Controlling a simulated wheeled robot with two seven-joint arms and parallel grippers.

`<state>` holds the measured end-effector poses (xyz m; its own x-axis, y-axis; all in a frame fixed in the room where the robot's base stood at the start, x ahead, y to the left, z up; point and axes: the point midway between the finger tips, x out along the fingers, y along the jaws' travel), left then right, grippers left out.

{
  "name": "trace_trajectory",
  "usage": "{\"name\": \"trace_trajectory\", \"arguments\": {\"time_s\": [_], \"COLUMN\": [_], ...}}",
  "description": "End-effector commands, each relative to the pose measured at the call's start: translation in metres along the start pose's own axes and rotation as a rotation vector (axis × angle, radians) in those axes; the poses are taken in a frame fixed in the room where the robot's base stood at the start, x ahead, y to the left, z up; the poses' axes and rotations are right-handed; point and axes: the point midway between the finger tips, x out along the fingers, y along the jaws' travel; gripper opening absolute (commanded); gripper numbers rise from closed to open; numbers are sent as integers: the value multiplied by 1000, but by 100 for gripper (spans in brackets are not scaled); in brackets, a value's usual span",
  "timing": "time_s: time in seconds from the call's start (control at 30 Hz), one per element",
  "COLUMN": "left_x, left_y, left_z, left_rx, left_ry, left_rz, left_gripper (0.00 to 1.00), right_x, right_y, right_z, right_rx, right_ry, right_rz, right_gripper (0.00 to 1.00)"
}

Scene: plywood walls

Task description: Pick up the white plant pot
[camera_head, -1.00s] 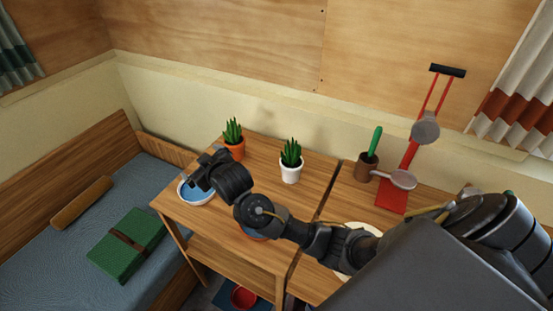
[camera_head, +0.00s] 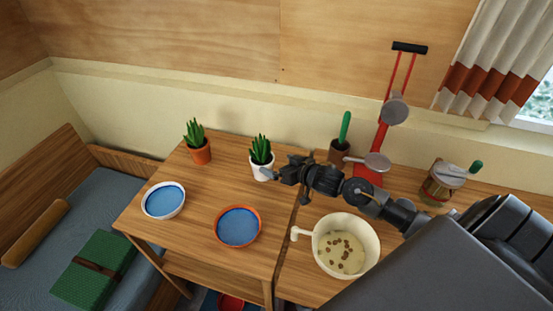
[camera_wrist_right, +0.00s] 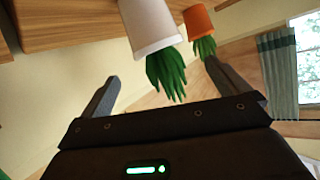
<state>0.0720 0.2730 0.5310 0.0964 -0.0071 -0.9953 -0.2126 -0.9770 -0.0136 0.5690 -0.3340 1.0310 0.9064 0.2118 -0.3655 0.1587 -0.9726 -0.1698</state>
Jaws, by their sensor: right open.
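The white plant pot (camera_head: 260,172) stands upright on the wooden table, with a spiky green plant (camera_head: 261,150) in it. In the right wrist view the white pot (camera_wrist_right: 150,25) appears upside down, its plant hanging toward the gripper. My right gripper (camera_head: 275,171) is right beside the pot, on its right side in the head view, and partly overlaps it. In the wrist view its two fingers (camera_wrist_right: 162,70) are spread wide, with the plant in the gap between them and nothing gripped. I cannot tell whether a finger touches the pot. My left gripper is not in view.
An orange pot (camera_head: 201,152) with a similar plant stands to the left. Two blue-filled bowls, one white-rimmed (camera_head: 163,201) and one orange-rimmed (camera_head: 259,229), sit in front. A cream pan (camera_head: 367,258), a brown cup (camera_head: 339,152) and a red stand (camera_head: 369,176) are to the right.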

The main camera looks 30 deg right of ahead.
Motion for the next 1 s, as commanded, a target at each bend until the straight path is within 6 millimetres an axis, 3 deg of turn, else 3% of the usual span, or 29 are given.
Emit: {"name": "trace_trajectory", "arguments": {"time_s": [0.17, 0.5, 0.83, 1.0], "left_x": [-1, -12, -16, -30], "left_y": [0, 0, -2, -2], "left_z": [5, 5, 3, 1], "left_rx": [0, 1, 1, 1], "left_ry": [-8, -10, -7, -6], "left_rz": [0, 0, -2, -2], "left_gripper": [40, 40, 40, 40], "right_x": [2, 47, 59, 78], "right_y": [0, 3, 2, 2], "right_z": [7, 6, 7, 8], "right_rx": [10, 11, 10, 11], "right_ry": [-13, -11, -11, -13], "right_rz": [2, 6, 6, 8], "right_gripper": [100, 100, 100, 100]}}
